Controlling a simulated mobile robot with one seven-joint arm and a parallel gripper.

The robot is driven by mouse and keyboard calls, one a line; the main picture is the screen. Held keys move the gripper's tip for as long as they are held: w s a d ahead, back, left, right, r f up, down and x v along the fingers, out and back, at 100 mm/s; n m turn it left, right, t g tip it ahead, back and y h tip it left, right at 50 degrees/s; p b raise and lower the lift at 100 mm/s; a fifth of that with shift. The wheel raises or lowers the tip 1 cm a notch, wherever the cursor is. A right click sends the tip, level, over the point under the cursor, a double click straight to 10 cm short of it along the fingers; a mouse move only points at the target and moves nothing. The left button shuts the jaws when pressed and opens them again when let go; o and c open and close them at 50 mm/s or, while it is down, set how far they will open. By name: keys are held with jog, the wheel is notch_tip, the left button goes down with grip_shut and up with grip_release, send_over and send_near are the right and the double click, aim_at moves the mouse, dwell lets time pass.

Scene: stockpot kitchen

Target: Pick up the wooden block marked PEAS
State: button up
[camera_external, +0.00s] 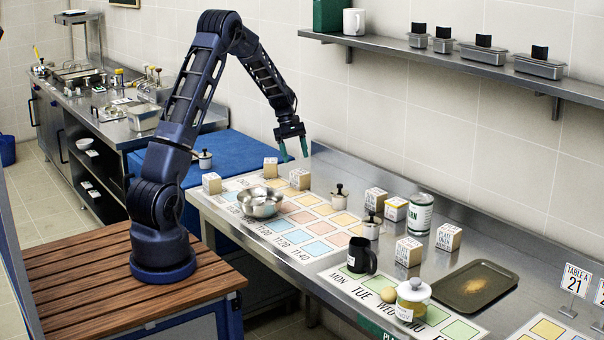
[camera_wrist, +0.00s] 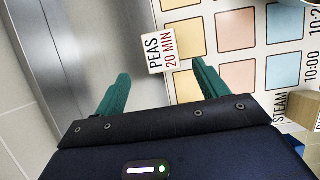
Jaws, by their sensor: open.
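The PEAS block (camera_wrist: 155,52) is a pale wooden cube labelled "PEAS 20 MIN" in the wrist view. It sits at the wall-side edge of the chart sheet (camera_wrist: 247,74), ahead of my fingertips and between their lines. In the external view it appears to be the block (camera_external: 300,180) at the chart's back edge; its label is too small to read there. My gripper (camera_external: 294,150) hangs above the counter's far left part, fingers down. The wrist view shows its two green fingers (camera_wrist: 160,72) apart with nothing between them.
A metal bowl (camera_external: 260,203) stands on the chart in front of the block. Other blocks (camera_external: 270,167) (camera_external: 212,183) are nearby. The wall is close behind the steel counter. Canisters, a can and more blocks (camera_external: 375,199) stand to the right.

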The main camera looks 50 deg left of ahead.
aim_at(300, 171)
jog(key=x, duration=0.9)
jog(key=shift+s+d+f, duration=0.1)
jog(key=shift+d+f, duration=0.2)
jog(key=shift+d, duration=0.05)
jog(key=c, duration=1.1)
jog(key=shift+c, duration=0.2)
jog(key=shift+r, duration=0.15)
